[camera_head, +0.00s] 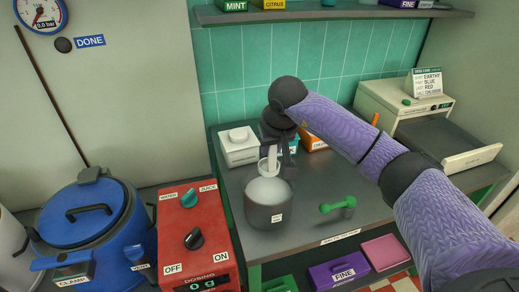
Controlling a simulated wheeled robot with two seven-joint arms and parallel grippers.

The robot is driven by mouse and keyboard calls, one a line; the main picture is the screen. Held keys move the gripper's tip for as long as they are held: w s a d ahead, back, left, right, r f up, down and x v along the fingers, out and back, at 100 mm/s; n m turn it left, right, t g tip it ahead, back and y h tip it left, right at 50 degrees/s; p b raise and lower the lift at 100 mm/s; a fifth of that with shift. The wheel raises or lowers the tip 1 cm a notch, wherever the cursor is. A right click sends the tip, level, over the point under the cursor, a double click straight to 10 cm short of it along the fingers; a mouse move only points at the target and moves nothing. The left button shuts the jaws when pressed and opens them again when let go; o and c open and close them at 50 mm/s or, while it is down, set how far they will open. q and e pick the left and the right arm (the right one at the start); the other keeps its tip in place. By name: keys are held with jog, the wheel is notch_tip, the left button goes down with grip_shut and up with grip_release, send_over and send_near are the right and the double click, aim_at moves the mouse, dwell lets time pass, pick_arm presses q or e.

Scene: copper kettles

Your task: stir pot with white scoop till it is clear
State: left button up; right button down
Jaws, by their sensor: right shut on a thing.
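The pot (268,213) is a dark grey vessel with a small white label, standing on the grey worktop. Its inside looks pale grey; I cannot tell if this is cloudy liquid or the bare inner wall. My right gripper (278,162) is above the pot's back rim, pointing down. It is shut on the white scoop (272,157), whose pale lower part reaches down at the back of the pot's mouth. How deep the scoop sits in the pot is hard to tell. My left gripper is out of view.
A green scoop (338,206) lies right of the pot. A white box (239,146) stands behind left. The red dosing unit (195,232) and blue clamped kettle (88,225) stand left. A cream machine (402,101) with a card stands back right. Purple (335,275) and pink bins are below.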

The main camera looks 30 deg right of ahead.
aim_at(272, 175)
jog(key=shift+f, duration=0.4)
notch_tip(272, 175, down, 6)
jog(key=b, duration=0.5)
jog(key=shift+d+f, duration=0.15)
jog(key=shift+f, duration=0.05)
jog(key=shift+f+b, duration=0.4)
jog(key=shift+b, duration=0.05)
jog(key=shift+r, duration=0.1)
jog(key=shift+f+b, duration=0.6)
jog(key=shift+f, duration=0.35)
